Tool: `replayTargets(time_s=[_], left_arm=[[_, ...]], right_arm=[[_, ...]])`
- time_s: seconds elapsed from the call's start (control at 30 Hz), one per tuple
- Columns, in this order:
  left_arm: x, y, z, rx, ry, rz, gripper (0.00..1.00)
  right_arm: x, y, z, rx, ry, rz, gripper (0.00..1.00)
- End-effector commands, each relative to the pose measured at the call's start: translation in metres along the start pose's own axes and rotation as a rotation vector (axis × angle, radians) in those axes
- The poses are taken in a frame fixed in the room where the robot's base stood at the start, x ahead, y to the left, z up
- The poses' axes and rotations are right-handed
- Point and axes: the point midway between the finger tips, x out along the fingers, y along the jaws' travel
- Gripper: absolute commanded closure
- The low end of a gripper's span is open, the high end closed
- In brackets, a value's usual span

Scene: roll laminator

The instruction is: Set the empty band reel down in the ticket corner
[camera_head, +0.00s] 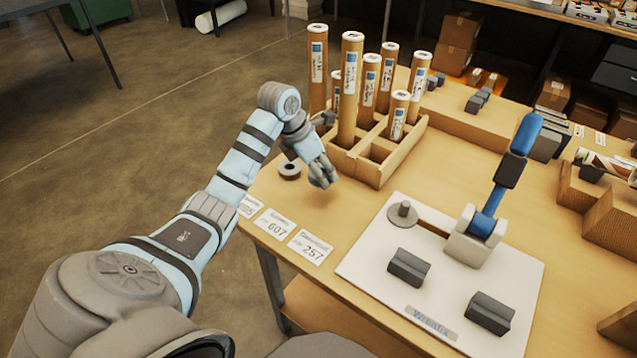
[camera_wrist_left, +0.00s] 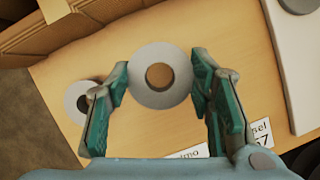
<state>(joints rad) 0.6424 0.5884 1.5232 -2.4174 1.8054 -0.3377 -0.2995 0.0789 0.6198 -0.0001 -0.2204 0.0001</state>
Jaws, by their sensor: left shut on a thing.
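My left gripper (camera_head: 322,174) is shut on a grey reel with a brown hub (camera_wrist_left: 160,76), held between its two fingers (camera_wrist_left: 161,105). In the head view the held reel (camera_head: 319,183) is partly hidden by the fingers and hangs over the wooden table, in front of the tube rack. Its height above the table is hard to tell. A second, darker reel (camera_head: 290,170) lies on the table just left of the gripper; it also shows in the left wrist view (camera_wrist_left: 78,101). My right gripper is not in view.
Several paper tickets (camera_head: 273,224) lie along the table's left edge. A wooden rack (camera_head: 388,170) with upright cardboard tubes stands behind the gripper. To the right, a white board (camera_head: 375,265) carries a blue-levered device (camera_head: 510,165), a grey disc post (camera_head: 403,212) and dark blocks.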

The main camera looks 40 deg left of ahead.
Motion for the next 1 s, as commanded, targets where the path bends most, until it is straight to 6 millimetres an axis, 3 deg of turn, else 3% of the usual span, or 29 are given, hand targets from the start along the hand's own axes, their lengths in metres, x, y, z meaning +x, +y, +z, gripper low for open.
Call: replayTargets(time_s=[0.2, 0.53, 0.57, 0.67, 1.0], left_arm=[[0.035, 0.000, -0.015, 0.000, 0.002, -0.001, 0.80], [0.039, 0.000, -0.016, 0.001, 0.000, 0.000, 0.80], [0.038, 0.000, -0.016, 0.001, 0.001, 0.000, 0.49], [0.038, 0.000, -0.016, 0.001, 0.001, -0.001, 0.33], [0.035, 0.000, -0.015, 0.001, 0.001, 0.000, 0.32]], right_arm=[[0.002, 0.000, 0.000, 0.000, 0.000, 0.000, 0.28], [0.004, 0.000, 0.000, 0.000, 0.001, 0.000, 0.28], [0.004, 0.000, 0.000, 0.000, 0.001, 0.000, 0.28], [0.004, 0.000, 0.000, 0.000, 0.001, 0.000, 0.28], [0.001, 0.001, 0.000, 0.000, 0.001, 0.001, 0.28]])
